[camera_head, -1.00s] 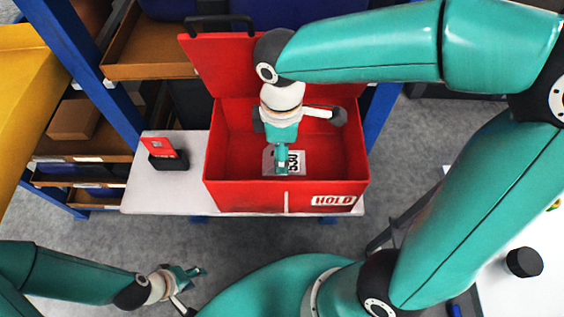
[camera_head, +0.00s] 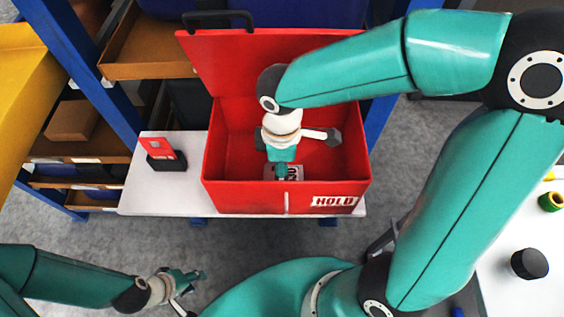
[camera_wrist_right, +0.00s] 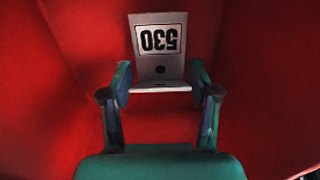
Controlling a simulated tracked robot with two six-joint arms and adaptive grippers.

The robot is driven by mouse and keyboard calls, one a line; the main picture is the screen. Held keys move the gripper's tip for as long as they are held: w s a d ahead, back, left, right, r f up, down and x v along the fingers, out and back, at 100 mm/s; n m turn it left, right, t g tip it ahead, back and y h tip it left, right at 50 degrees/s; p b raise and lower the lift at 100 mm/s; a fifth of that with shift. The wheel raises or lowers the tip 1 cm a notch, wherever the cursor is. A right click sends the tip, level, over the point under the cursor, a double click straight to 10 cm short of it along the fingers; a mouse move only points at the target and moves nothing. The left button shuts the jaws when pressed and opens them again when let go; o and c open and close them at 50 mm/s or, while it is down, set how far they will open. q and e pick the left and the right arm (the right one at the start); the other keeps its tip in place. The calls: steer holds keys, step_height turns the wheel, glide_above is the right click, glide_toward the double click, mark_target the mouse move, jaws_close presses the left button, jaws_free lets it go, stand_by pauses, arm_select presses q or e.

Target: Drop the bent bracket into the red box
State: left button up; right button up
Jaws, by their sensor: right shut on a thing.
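The red box (camera_head: 235,195) stands open on a white shelf, its lid tilted back and a HOLD label on its front. My right gripper (camera_head: 281,172) points down inside the box and partly hides the bent bracket (camera_head: 293,173). In the right wrist view the bent bracket (camera_wrist_right: 160,52) is a grey plate marked 530, with a hole and a folded lower flange. The fingers of my right gripper (camera_wrist_right: 160,88) are shut on the flange, with red box walls all around. My left gripper (camera_head: 190,284) is at the lower left, apart from the box, its fingers spread and empty.
A small red card in a black holder (camera_head: 163,154) stands on the white shelf (camera_head: 150,198) left of the box. Shelving with trays (camera_head: 150,70) lies behind. A black cylinder (camera_head: 530,264) and a green-and-yellow ring (camera_head: 551,201) sit on the right-hand table.

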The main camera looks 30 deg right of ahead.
steer(key=shift+f, duration=0.35)
steer(key=o, duration=1.4)
steer(key=shift+r, duration=0.1)
steer(key=shift+r, duration=0.2)
step_height(320, 180, up, 13)
steer(key=shift+f+p, duration=0.15)
steer(key=shift+p, duration=0.9)
steer(key=shift+s+f, duration=0.1)
steer(key=shift+s, duration=0.05)
